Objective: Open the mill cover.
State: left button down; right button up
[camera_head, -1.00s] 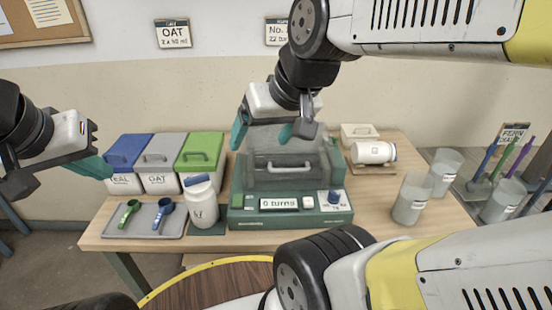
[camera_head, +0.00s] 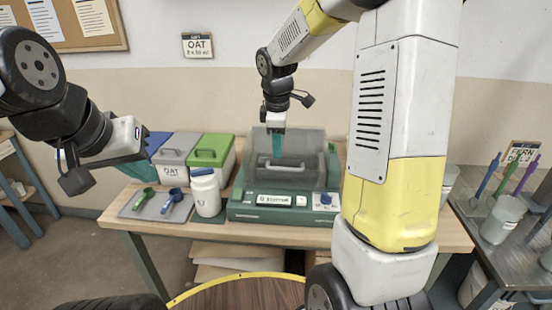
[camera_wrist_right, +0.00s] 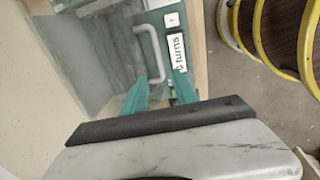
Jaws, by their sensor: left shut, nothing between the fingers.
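The mill (camera_head: 240,212) stands on the table, with a dark green base, a small display and a see-through grey cover (camera_head: 310,145). The cover is down, with a pale bar handle (camera_head: 282,168) on its front. In the right wrist view, the handle (camera_wrist_right: 148,45) shows just beyond and between the fingertips of my right gripper (camera_wrist_right: 159,76). That gripper is open, its fingers apart. In the head view my right gripper (camera_head: 277,155) points down at the cover, close to the handle; contact cannot be told.
Blue, grey (camera_head: 177,155) and green-lidded (camera_head: 210,150) bins stand left of the mill. A white jar (camera_head: 205,193) and a tray (camera_head: 135,207) with two scoops are in front. My right arm hides the table's right side.

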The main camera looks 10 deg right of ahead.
aim_at(278, 169)
jog(key=f, duration=0.2)
jog(key=w+f, duration=0.1)
jog(key=f, duration=0.4)
jog(key=shift+w+d+f, duration=0.2)
jog(key=shift+f, duration=0.05)
grip_shut()
dwell(1.1)
